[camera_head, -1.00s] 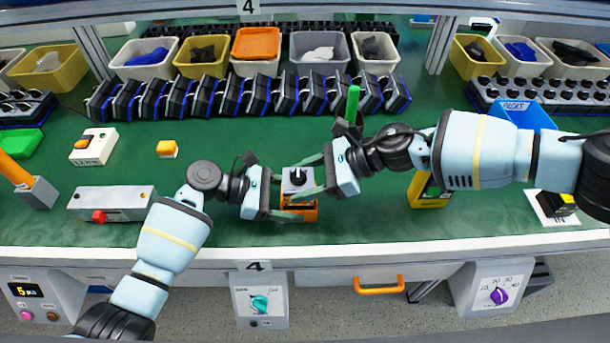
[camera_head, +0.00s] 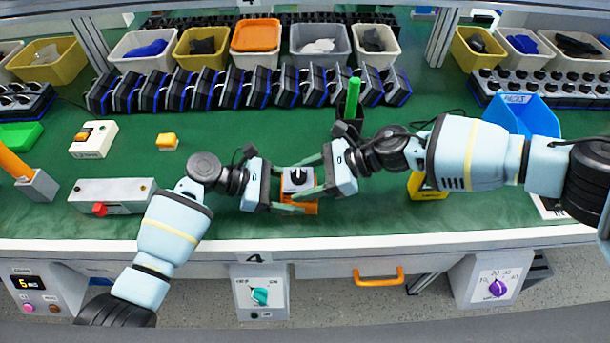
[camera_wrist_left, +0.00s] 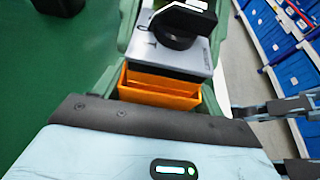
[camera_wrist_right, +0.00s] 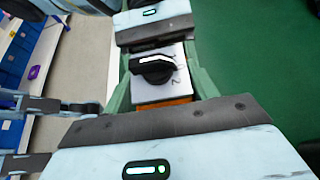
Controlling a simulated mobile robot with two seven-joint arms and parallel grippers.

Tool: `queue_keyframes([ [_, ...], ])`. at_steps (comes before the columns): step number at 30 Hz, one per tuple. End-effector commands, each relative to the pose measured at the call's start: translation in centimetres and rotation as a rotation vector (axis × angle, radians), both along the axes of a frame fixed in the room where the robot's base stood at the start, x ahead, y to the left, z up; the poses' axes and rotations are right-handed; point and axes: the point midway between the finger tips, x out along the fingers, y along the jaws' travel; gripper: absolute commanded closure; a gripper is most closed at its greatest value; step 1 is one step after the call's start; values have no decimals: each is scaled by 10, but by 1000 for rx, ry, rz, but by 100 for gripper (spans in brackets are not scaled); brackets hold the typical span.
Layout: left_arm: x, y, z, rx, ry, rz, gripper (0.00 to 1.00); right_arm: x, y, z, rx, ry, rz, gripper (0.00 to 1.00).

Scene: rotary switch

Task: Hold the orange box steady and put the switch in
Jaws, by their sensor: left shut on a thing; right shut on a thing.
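The orange box (camera_head: 300,207) stands on the green table near its front edge, open at the top. It also shows in the left wrist view (camera_wrist_left: 160,90). The rotary switch (camera_head: 295,178), a light grey plate with a black knob, is right above the box; in the right wrist view its plate (camera_wrist_right: 160,88) sits between the green fingers. My left gripper (camera_head: 290,207) is shut on the orange box from the left. My right gripper (camera_head: 302,186) is shut on the switch from the right. Whether the switch's lower part is inside the box is hard to tell.
A row of black units (camera_head: 245,88) and several bins (camera_head: 320,47) line the back. A grey box with a red button (camera_head: 113,196) lies at left. A black holder with a green stick (camera_head: 351,105) stands behind my right gripper. A yellow-black thing (camera_head: 428,188) is at right.

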Motion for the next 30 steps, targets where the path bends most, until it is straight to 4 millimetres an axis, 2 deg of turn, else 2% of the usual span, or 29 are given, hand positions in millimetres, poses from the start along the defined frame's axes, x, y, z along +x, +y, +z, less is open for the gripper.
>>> queue_keyframes([
  [8, 0, 0, 0, 0, 0, 0, 53, 0, 0, -7, 1, 2, 0, 69],
  [9, 0, 0, 0, 0, 0, 0, 53, 0, 0, -7, 1, 1, 0, 41],
  [13, 0, 0, 0, 0, 0, 0, 53, 0, 0, -7, 0, 1, 0, 24],
  [20, 0, 0, 0, 0, 0, 0, 53, 0, -7, -5, -1, 2, -1, 23],
  [22, 0, 1, 0, 2, 0, 1, 53, 1, -15, -1, -1, 1, -3, 23],
  [23, 1, 1, 0, 2, 0, 2, 53, 1, -18, 1, -2, -1, -3, 18],
  [24, 1, 2, 0, 2, 0, 2, 53, 1, -24, 4, -1, 0, -4, 17],
  [30, 0, 1, 0, 1, 1, 1, 53, 0, -48, 19, 1, 0, -4, 17],
])
